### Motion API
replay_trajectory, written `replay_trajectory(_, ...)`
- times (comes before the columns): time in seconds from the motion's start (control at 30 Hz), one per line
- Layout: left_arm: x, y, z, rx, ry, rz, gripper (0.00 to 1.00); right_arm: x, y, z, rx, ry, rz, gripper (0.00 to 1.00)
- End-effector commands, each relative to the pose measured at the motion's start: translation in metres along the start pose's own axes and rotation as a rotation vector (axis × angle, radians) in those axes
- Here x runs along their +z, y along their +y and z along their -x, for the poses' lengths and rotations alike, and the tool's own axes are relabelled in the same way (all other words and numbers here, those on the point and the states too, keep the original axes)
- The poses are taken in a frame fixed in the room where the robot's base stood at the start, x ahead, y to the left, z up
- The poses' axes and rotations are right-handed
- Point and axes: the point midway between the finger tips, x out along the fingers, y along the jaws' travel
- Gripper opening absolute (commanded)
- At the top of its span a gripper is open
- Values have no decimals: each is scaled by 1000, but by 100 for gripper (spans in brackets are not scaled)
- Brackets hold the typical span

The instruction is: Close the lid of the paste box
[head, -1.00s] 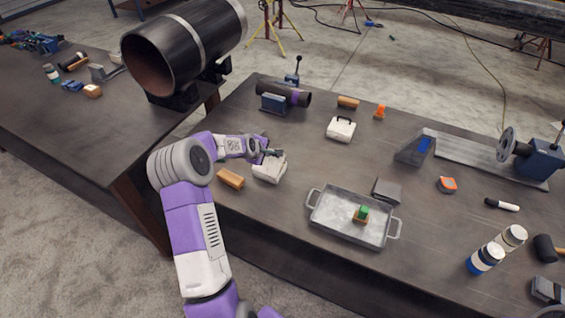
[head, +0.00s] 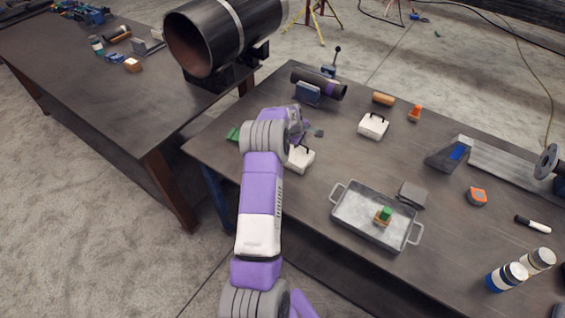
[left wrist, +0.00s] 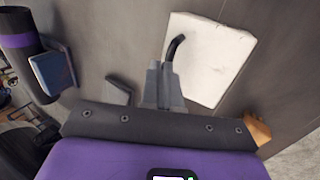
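Two white boxes with dark handles stand on the workbench; I cannot tell which is the paste box. The nearer white box (head: 301,160) is just right of my left arm and partly hidden by it. Its pale face and curved black handle (left wrist: 174,47) fill the upper right of the left wrist view (left wrist: 213,62). The other white box (head: 373,126) stands farther back. My left gripper (left wrist: 163,66) has its grey fingers together, with their tips beside the handle's lower end; contact is unclear. It is mostly hidden in the head view. My right gripper is out of view.
A metal tray (head: 345,221) holds a small green-topped item. A dark pipe with a purple band (head: 322,84) rests behind the left gripper. A small grey piece (head: 318,132) lies close by. A grey block (head: 412,194) stands beside the tray.

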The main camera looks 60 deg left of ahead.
Motion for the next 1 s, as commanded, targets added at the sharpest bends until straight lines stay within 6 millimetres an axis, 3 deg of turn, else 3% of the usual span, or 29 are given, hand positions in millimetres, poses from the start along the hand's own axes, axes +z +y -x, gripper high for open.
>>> replay_trajectory(0.57, 1, 2, 6, 0, 0, -1, 0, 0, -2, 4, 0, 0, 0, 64)
replay_trajectory(0.77, 3, 15, 43, 3, 0, -4, 0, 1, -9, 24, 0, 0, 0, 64)
replay_trajectory(1.0, 3, 27, 93, 5, 1, -4, 0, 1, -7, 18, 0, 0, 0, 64)
